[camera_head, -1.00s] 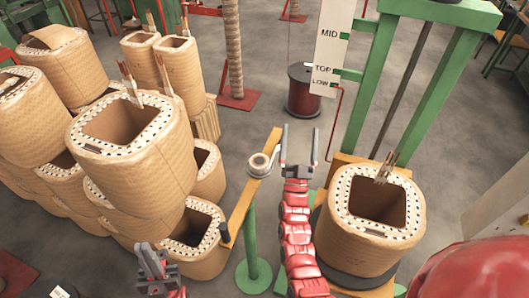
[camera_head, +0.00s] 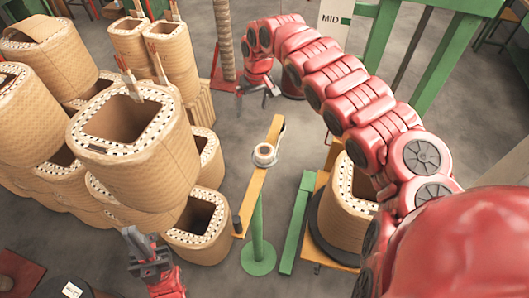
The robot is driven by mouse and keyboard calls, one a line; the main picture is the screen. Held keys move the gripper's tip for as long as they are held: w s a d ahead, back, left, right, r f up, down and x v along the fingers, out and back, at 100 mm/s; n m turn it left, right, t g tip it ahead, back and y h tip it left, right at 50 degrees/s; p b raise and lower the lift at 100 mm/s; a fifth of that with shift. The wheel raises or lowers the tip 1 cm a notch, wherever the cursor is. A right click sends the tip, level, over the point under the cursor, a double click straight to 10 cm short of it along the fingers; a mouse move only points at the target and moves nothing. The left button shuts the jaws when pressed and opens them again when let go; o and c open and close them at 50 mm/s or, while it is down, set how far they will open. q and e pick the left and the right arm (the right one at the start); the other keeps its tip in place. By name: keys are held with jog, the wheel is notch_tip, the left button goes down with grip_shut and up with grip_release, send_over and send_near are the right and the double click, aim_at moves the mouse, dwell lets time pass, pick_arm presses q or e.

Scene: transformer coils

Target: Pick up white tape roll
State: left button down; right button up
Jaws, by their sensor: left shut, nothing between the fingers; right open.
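The white tape roll (camera_head: 264,154) lies on the narrow wooden bar (camera_head: 252,205) on top of a green stand. My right gripper (camera_head: 252,102) is open and empty. It hangs above and slightly left of the roll in the picture, apart from it, with its fingers pointing down. My red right arm curves in from the right and arches over to it. My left gripper (camera_head: 140,242) is shut and empty at the lower left, in front of the stacked coils and well away from the roll.
Large tan coils (camera_head: 130,150) are stacked on the left, close to the bar. Another coil (camera_head: 345,215) stands on the right, partly hidden by my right arm. A green frame (camera_head: 440,60) rises behind it. Grey floor lies open around the stand (camera_head: 257,230).

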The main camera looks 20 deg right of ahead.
jog(key=s+d+g+h, duration=0.1)
jog(key=s+d, duration=0.2)
jog(key=s, duration=0.1)
jog(key=p, duration=0.3)
send_over(264, 149)
notch_tip(264, 149, down, 10)
jog(key=shift+f+p, duration=0.3)
jog(key=shift+f, duration=0.4)
jog(key=shift+f+p, duration=0.5)
jog(key=shift+f, duration=0.1)
jog(key=f, duration=0.3)
jog(key=shift+a+p, duration=0.2)
jog(key=shift+p, duration=0.2)
jog(key=shift+d+f, duration=0.15)
jog(key=shift+f, duration=0.4)
